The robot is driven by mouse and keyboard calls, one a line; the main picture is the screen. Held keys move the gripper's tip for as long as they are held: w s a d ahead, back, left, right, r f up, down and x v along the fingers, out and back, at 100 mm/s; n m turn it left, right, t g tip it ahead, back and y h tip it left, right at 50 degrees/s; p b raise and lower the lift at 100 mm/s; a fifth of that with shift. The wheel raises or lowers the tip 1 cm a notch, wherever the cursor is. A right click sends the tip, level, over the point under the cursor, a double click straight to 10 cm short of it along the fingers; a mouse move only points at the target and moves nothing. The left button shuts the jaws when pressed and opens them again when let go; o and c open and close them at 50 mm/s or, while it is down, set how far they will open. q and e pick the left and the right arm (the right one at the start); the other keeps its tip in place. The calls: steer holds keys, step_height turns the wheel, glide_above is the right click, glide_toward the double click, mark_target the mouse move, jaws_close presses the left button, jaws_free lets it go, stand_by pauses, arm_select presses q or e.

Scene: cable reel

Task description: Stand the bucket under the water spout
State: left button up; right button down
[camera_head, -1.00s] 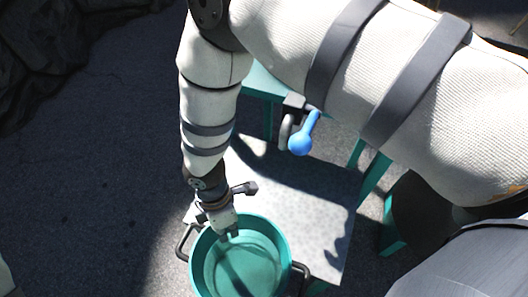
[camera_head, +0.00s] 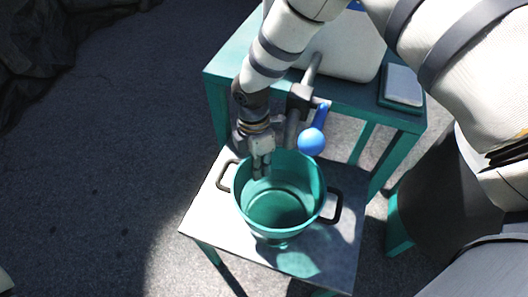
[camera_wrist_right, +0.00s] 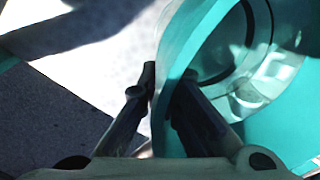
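The teal bucket (camera_head: 278,222) is upright over the grey-white low table (camera_head: 335,262), its two dark handles at left and right. I cannot tell whether its base touches the tabletop. My right gripper (camera_head: 261,170) is at the bucket's far-left rim. In the right wrist view, its fingers (camera_wrist_right: 167,85) straddle the bucket wall (camera_wrist_right: 172,55), one outside and one inside, and look shut on it. The grey water spout (camera_head: 291,130), beside a blue ball-ended lever (camera_head: 312,141), hangs at the bucket's far rim. My left gripper is not in view.
A taller teal table (camera_head: 232,72) behind carries a white tank (camera_head: 345,52) and a small grey-topped block (camera_head: 403,86). Its legs stand close behind the low table. Dark pavement lies open to the left.

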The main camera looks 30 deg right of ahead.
steer(key=w+d+b, duration=0.1)
steer(key=w+d, duration=0.2)
steer(key=shift+w+d+b, duration=0.1)
steer(key=shift+d+b, duration=0.1)
steer(key=shift+b, duration=0.1)
steer(key=c, duration=2.3)
jaws_free()
steer(key=shift+f, duration=0.2)
steer(key=o, duration=0.5)
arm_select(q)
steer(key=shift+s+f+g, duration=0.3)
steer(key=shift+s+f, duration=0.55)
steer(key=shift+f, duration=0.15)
